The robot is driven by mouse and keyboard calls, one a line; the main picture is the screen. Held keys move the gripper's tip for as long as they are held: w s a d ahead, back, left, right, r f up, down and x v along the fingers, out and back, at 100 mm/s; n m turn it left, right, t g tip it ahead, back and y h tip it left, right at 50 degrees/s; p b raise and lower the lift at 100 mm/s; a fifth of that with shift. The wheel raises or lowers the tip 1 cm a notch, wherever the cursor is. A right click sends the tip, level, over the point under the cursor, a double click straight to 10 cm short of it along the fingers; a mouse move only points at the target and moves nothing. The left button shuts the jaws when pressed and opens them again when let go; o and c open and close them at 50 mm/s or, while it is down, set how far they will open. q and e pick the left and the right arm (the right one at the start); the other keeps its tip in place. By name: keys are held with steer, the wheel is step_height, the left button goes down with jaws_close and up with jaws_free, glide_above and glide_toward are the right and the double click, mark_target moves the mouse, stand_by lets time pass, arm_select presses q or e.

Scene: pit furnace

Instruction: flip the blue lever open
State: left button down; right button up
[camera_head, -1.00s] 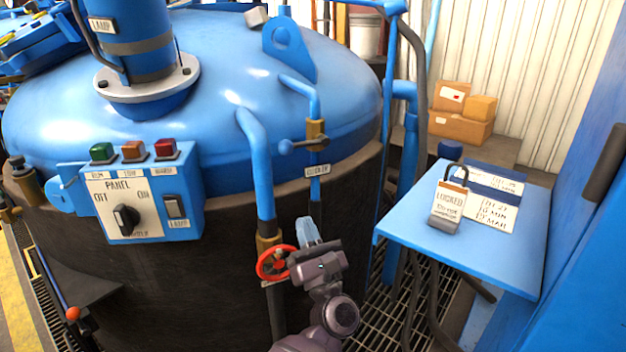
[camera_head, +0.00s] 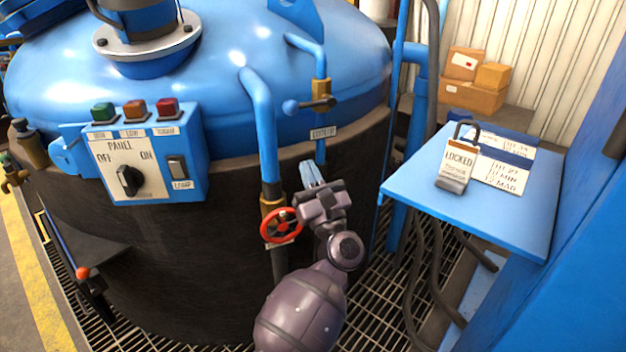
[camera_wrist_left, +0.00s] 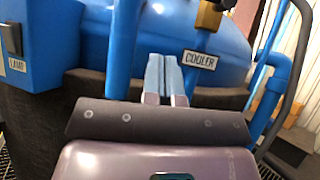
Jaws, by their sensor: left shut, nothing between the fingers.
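The blue lever (camera_head: 291,106) is a short handle with a blue ball end. It sticks out to the left, roughly level, from a brass valve (camera_head: 320,90) on a thin blue pipe with a COOLER label (camera_head: 323,132). My left gripper (camera_head: 309,168) is shut and empty, its light blue fingertips below the label and apart from the lever. In the left wrist view the fingertips (camera_wrist_left: 164,62) point up, left of the COOLER label (camera_wrist_left: 199,61). The brass valve (camera_wrist_left: 209,15) is cut by the top edge there, and the lever cannot be made out.
A thicker blue pipe (camera_head: 262,130) stands left of the lever, with a red handwheel (camera_head: 281,226) beside my gripper. A control panel (camera_head: 140,160) is at the left. A blue side table (camera_head: 405,189) with a padlock (camera_head: 457,165) is at the right.

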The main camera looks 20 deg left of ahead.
mark_target(311, 104)
arm_select(q)
steer(key=w+a+r+p, duration=0.1)
steer(key=w+a+r, duration=0.2)
steer(key=r, duration=0.4)
steer(key=shift+w+a, duration=0.3)
steer(key=shift+a, duration=0.15)
arm_select(e)
steer(key=shift+s+d+f, duration=0.1)
steer(key=shift+s+d, duration=0.05)
steer(key=shift+s, duration=0.35)
steer(key=shift+w, duration=0.1)
